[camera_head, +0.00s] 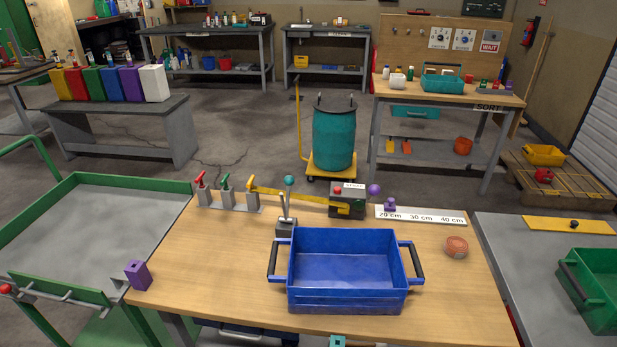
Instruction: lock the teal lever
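The teal lever (289,181) is a ball-topped rod standing on a small grey block (285,228) on the wooden table, behind the blue crate's left corner. The rod looks close to upright, with a slight tilt. A thin grey upright piece stands beside it. The picture is too small to tell whether the lever is locked. Neither of my grippers shows in the head view.
A blue crate (347,299) with black handles stands in front of the lever. A yellow arm (290,193) passes behind it towards a grey box (346,207) with a red button. Red, green and yellow levers (225,184) stand left.

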